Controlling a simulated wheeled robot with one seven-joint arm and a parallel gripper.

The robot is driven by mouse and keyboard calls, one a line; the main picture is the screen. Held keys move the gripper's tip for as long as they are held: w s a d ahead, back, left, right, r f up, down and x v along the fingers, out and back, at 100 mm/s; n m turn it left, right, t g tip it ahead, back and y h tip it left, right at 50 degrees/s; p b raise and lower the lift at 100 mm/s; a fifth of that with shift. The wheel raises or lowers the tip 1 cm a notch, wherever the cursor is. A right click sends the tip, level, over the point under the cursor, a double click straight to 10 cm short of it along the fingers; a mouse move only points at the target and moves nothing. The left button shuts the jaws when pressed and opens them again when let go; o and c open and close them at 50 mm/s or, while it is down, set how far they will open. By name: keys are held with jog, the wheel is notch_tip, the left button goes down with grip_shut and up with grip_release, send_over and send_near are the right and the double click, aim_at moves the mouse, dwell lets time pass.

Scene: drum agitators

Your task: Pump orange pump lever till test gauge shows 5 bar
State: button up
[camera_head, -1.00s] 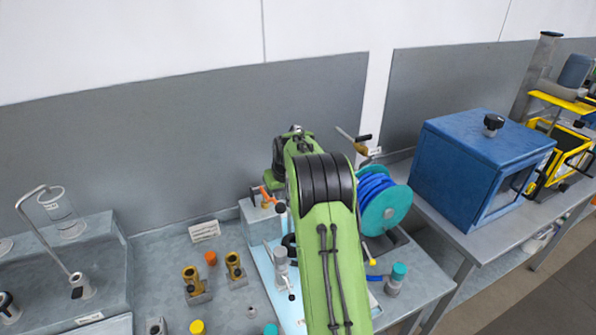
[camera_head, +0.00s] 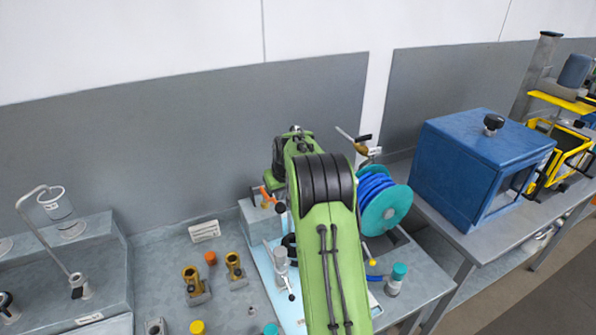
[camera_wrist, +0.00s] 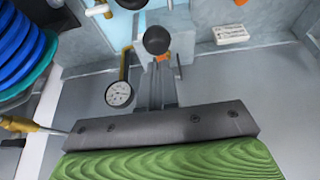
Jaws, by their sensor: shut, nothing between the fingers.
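An orange lever (camera_head: 266,194) stands on the grey block left of my arm in the head view. In the wrist view, a black round knob (camera_wrist: 157,40) with an orange piece (camera_wrist: 163,58) beside it lies just beyond my fingertips. My gripper (camera_wrist: 160,68) is shut and empty, pointing toward that knob; I cannot tell whether they touch. A round white-faced gauge (camera_wrist: 119,94) sits left of my fingers in the wrist view; its reading is too small to read. In the head view my green arm hides the gripper and the gauge.
A teal reel with blue hose (camera_head: 382,205) stands right of my arm. A brass valve with a black handle (camera_head: 361,147) is behind it. Brass fittings (camera_head: 193,282) and a white label (camera_head: 205,231) are to the left. A blue box (camera_head: 480,165) stands on the right bench.

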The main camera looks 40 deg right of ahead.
jog(key=shift+o, duration=1.1)
notch_tip(320, 180, down, 14)
jog(key=s+b, duration=0.1)
jog(key=b, duration=1.1)
jog(key=r+p, duration=0.8)
jog(key=r, duration=0.1)
jog(key=r+p, duration=0.4)
jog(key=r, duration=0.1)
jog(key=shift+w+r, duration=0.25)
jog(key=shift+w, duration=0.15)
jog(key=shift+f+b, duration=0.3)
jog(key=shift+f, duration=0.1)
